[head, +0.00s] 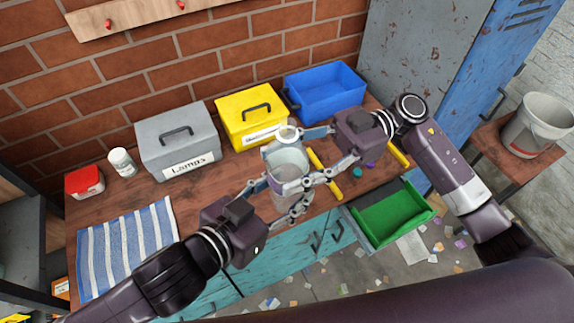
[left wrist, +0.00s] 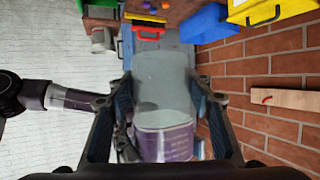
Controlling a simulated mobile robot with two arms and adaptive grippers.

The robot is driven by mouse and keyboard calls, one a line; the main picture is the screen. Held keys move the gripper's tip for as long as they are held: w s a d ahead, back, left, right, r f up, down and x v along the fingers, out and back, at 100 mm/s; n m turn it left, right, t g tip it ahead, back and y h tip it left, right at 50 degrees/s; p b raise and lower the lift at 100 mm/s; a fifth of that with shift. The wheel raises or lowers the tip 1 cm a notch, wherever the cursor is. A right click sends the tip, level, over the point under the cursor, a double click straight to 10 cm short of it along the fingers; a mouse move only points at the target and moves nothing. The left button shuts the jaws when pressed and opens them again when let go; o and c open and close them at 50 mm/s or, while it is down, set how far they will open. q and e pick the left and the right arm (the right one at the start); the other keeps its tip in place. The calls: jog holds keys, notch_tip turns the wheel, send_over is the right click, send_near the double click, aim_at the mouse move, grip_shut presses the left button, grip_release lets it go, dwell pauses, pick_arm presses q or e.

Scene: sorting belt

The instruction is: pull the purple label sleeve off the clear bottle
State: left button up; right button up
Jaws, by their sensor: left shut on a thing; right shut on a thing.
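The clear bottle (head: 288,158) is held above the front of the workbench, between my two grippers. It also fills the middle of the left wrist view (left wrist: 162,80). The purple label sleeve (left wrist: 165,143) is around the bottle's lower part; in the head view only a thin purple band shows, mostly behind fingers. My left gripper (head: 276,199) is shut at the sleeve's level, with a finger on either side. My right gripper (head: 308,156) comes from the right and is shut on the bottle's clear body. Exact finger contacts are partly hidden.
A grey Lamps box (head: 179,140), a yellow box (head: 252,118) and a blue bin (head: 325,92) line the back wall. A striped towel (head: 127,247) lies at left, near a white jar (head: 122,162) and red box (head: 84,181). A green tray (head: 392,214) is at front right.

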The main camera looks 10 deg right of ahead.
notch_tip(320, 180, up, 18)
send_over(289, 123)
jog(key=shift+a+f, duration=0.1)
jog(key=shift+f, duration=0.1)
dwell(3.5)
dwell(1.1)
pick_arm(q)
jog(key=w+f+n+y, duration=0.1)
jog(key=w+f, duration=0.3)
jog(key=w, duration=0.3)
pick_arm(e)
jog(key=shift+s, duration=0.1)
pick_arm(q)
jog(key=n+t+y, duration=0.3)
send_over(264, 201)
notch_tip(264, 201, down, 19)
jog(key=shift+r, duration=0.1)
jog(key=shift+f, duration=2.45)
